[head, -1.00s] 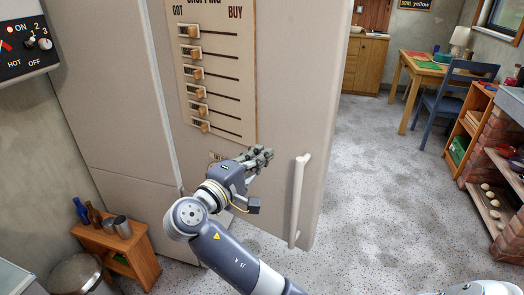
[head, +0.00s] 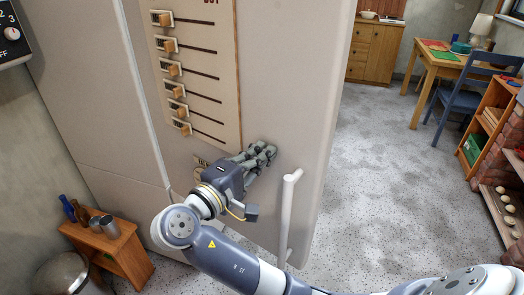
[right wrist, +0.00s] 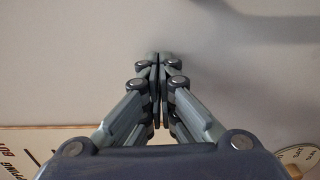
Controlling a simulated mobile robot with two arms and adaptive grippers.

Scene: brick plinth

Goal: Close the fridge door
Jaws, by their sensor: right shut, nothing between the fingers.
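The fridge door (head: 285,90) is a large pale panel filling the middle of the head view. Its white vertical handle (head: 287,215) is near its right edge. Whether the door is ajar cannot be told for sure. My right gripper (head: 268,150) is shut and empty, in front of the door, left of the handle's top and below the shopping board. In the right wrist view its fingertips (right wrist: 159,58) are together, pointing at the plain door surface (right wrist: 80,60). Whether they touch it is unclear. My left gripper is not in view.
The shopping board (head: 205,75) with wooden sliders is on the door. A low wooden shelf (head: 125,255) with bottles stands at lower left beside a metal bin (head: 62,275). The speckled floor (head: 375,150) right of the door is clear. A desk (head: 450,65) and blue chair (head: 465,100) stand behind.

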